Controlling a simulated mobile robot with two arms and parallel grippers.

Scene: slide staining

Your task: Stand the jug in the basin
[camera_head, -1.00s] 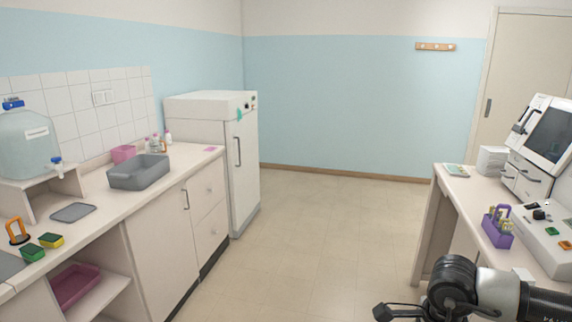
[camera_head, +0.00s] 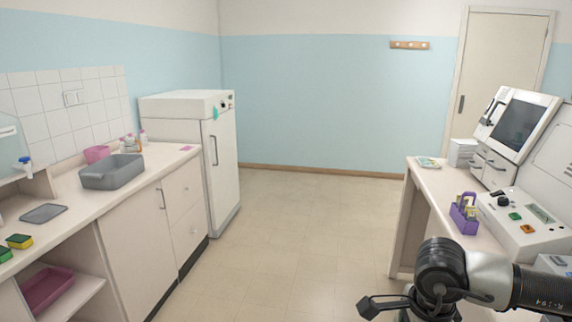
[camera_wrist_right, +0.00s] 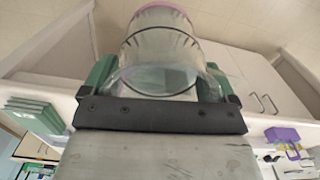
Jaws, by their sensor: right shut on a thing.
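The jug (camera_wrist_right: 165,45) looks clear, with a pink rim, and fills the top middle of the right wrist view. My right gripper (camera_wrist_right: 158,82) is shut on it, with green fingers on either side. I cannot tell whether the jug holds anything. The grey basin (camera_head: 112,179) stands on the left counter in the head view, apart from the jug; its visible inside looks empty. In the head view my right arm shows at the lower right, and the jug is not seen there. My left gripper is not in view.
On the left counter (camera_head: 75,226) are a grey mat (camera_head: 44,213), a pink tub (camera_head: 97,154), small bottles (camera_head: 130,143) and sponges (camera_head: 18,241). A white fridge (camera_head: 215,160) stands beyond. The right bench carries a purple caddy (camera_head: 463,217) and instruments. The floor between is clear.

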